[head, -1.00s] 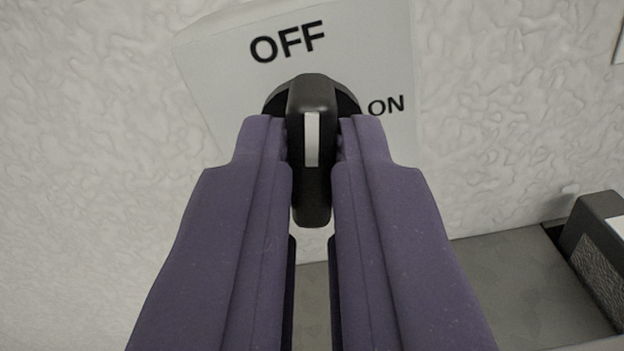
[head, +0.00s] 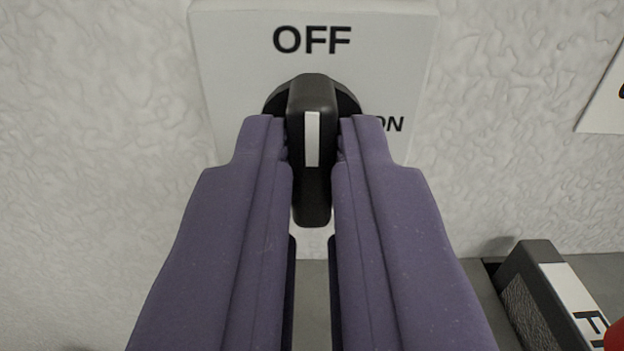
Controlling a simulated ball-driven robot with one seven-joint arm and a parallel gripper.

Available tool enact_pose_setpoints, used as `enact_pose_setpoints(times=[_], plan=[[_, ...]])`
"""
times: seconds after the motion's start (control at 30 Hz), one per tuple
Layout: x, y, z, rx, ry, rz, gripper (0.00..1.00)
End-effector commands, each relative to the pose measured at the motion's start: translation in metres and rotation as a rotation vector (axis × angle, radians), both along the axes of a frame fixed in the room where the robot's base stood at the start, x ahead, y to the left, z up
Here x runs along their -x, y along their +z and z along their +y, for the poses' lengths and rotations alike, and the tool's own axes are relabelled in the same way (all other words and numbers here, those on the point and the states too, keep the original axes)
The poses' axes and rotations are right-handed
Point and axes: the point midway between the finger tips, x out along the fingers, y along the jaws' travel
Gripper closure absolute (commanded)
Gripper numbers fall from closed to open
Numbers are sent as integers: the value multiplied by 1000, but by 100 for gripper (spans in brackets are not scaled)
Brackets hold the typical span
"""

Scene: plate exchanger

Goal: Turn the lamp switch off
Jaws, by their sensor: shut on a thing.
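The lamp switch (head: 312,95) is a black rotary knob with a white pointer line, mounted on a pale plate (head: 225,70) on the wall. The plate reads OFF above the knob and ON to its right, the ON partly covered by my finger. The white line points straight up in the picture, toward the OFF label. My gripper (head: 312,150) has two purple fingers, one on each side of the knob, shut on it. The lower part of the plate is hidden behind the fingers.
The wall (head: 510,110) is white and textured. At the lower right a dark grey block (head: 535,290) with a white label stands by a grey surface, with a red thing (head: 615,336) at the picture's edge. A white sign (head: 606,100) is at the far right.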

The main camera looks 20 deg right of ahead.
Motion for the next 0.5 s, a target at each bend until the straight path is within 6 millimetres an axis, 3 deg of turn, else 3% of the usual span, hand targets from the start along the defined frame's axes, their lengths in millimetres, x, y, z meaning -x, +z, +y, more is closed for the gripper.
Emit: enact_pose_setpoints(times=[0.03, 0.07, 0.13, 0.17, 0.5], plan=[[0, -3, 0, 2, 1, 6, 100], [0, -3, 0, 1, 1, 7, 80], [0, -2, 0, 1, 1, 5, 64], [0, -2, 0, 1, 1, 4, 62], [5, -1, 2, -1, 0, 2, 62]])
